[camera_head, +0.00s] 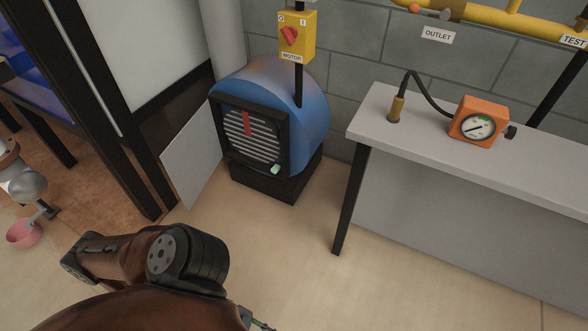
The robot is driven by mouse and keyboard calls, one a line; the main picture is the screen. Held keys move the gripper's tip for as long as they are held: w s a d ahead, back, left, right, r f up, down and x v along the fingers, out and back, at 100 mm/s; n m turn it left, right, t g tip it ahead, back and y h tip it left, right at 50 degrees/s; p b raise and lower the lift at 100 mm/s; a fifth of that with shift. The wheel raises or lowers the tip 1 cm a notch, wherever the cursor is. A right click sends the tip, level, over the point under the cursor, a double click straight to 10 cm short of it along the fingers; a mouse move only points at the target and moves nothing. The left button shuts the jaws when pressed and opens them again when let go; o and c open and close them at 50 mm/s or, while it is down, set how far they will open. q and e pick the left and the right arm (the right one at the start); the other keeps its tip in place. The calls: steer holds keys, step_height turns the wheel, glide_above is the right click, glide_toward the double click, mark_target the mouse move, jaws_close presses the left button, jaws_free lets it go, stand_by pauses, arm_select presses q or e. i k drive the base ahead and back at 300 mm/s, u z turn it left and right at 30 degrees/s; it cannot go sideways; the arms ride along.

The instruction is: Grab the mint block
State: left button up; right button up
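The mint block (275,169) is a small pale green piece at the lower right front of the blue motor housing (311,95), beside the dark louvred grille. No gripper is near it. At the left edge a silver wrist with thin fingers, which appears to be my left gripper (45,211), hangs low over the floor, far left of the block. Its fingers are too small to judge. A pink bowl-like piece (23,234) is just below it; I cannot tell if they touch. At the bottom edge a cut-off teal-grey bit, possibly my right gripper (262,325), barely shows.
A grey bench (440,130) on the right bears an orange gauge (478,122) and a brass fitting with a hose. A yellow motor switch (297,36) stands above the housing. A pale panel (192,155) leans at its left. The floor in front is clear.

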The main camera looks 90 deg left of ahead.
mark_target(274, 169)
steer(key=u, duration=0.4)
steer(key=i, duration=0.9)
steer(key=u, duration=1.35)
steer(key=i, duration=0.6)
steer(key=u, duration=0.55)
